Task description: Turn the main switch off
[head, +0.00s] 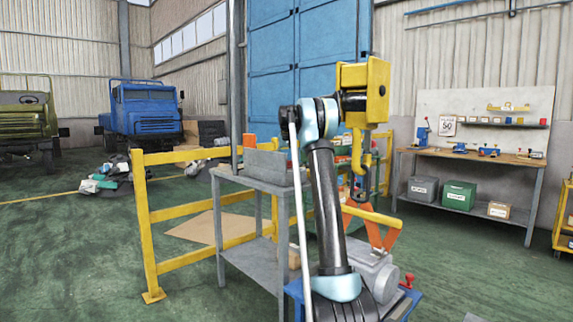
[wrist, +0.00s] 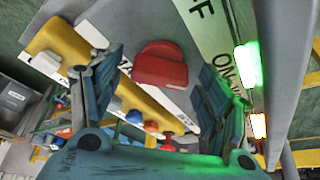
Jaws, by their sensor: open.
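In the wrist view a red handle (wrist: 160,68), apparently the main switch's, shows between my gripper's fingers. It stands in front of a grey panel (wrist: 190,50) with white label strips (wrist: 206,28) reading "ON" and part of "OFF". Another strip, partly hidden, reads "MA". My gripper (wrist: 161,66) is open, one blue-grey finger on each side of the handle. I cannot tell whether either finger touches it. A green lamp (wrist: 247,65) is lit beside "ON". In the head view my arm is raised, and I cannot make out the gripper or the switch.
An amber lamp (wrist: 258,125) glows below the green one. A yellow part (wrist: 65,55) lies left of the fingers. In the head view a yellow hook block (head: 364,90) overlaps my arm's top.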

